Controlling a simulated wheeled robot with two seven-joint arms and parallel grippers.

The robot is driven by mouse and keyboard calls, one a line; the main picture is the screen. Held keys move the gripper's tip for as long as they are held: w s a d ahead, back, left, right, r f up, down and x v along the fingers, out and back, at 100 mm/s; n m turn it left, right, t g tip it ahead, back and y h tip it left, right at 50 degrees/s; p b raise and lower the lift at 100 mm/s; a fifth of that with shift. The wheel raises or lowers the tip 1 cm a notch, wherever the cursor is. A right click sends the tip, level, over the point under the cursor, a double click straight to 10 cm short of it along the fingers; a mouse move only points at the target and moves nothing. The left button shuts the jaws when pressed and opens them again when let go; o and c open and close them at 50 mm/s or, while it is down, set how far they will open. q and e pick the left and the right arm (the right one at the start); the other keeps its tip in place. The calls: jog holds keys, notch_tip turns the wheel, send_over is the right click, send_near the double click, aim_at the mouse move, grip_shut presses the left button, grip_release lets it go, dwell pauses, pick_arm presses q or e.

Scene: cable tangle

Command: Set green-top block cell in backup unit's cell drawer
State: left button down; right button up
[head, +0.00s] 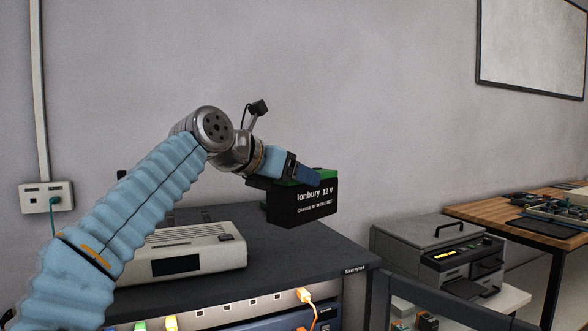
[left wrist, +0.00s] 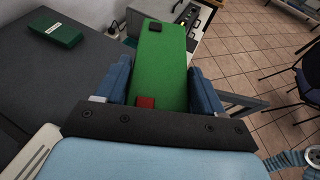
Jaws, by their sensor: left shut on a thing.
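The block cell (head: 302,204) is black with a green top and reads "Ionbury 12 V". My left gripper (head: 290,172) is shut on it and holds it level above the right part of the dark cabinet top. In the left wrist view the cell's green top (left wrist: 161,65) lies between the blue fingers, with a red patch near me and a black one at the far end. A grey unit (head: 402,242) with a lit yellow display, apparently the backup unit, stands to the right, lower than the cell. Whether its drawer is open I cannot tell. My right gripper is out of view.
A beige device (head: 205,252) stands on the dark cabinet top (head: 300,255), behind my left arm. A green labelled block (left wrist: 57,28) lies on that top. A dark panel (head: 440,303) juts out before the grey unit. A wooden table (head: 520,215) stands far right.

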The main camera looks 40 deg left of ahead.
pick_arm(q)
jog(key=w+a+f, duration=0.1)
jog(key=w+f, duration=0.1)
jog(key=f, duration=0.1)
jog(key=w+a+f, duration=0.1)
jog(key=f, duration=0.1)
jog(key=shift+w+a, duration=0.15)
jog(key=shift+a, duration=0.2)
jog(key=shift+w+a+f, duration=0.15)
jog(key=shift+f, duration=1.6)
jog(key=c, duration=0.6)
grip_release()
jog(key=shift+f, duration=0.25)
jog(key=o, duration=0.5)
jog(key=shift+r, duration=0.1)
jog(key=v, duration=1.2)
jog(key=shift+r, duration=0.1)
